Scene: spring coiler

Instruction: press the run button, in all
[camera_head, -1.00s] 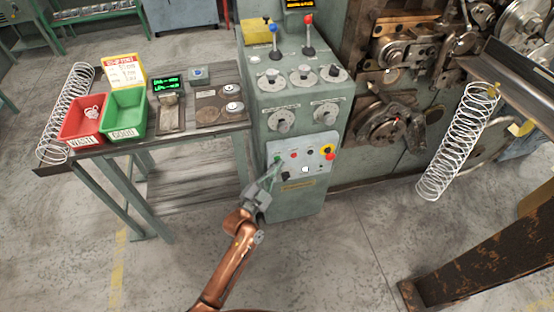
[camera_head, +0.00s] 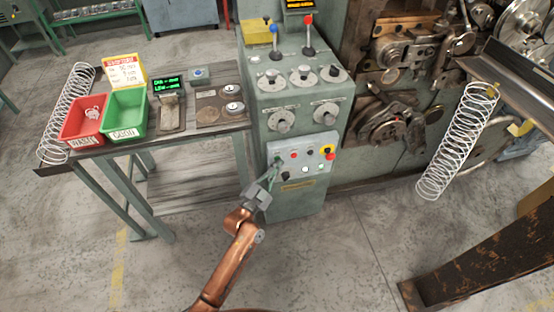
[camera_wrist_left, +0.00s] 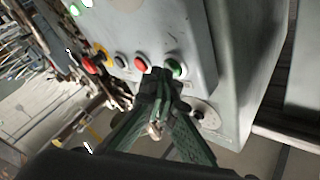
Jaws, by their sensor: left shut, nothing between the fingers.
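The control panel (camera_head: 300,170) is on the front of the green-grey cabinet (camera_head: 292,206). Its green button, likely the run button, shows clear in the left wrist view (camera_wrist_left: 175,69), beside a red button (camera_wrist_left: 141,64). My left gripper (camera_head: 274,168) is shut and empty, its tip at the panel's left end, just below the green button. In the wrist view the tip (camera_wrist_left: 160,80) partly overlaps the area beneath that button; I cannot tell whether they touch. A green lamp (camera_head: 321,167) glows at lower right of the panel, beside a white one (camera_head: 305,169). My right gripper is out of view.
A yellow-and-red stop button (camera_head: 327,152) sits at the panel's right end. Dials and levers are above. A side table (camera_head: 180,139) with red and green bins stands left. A coil spring (camera_head: 458,141) hangs right. Floor in front is open.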

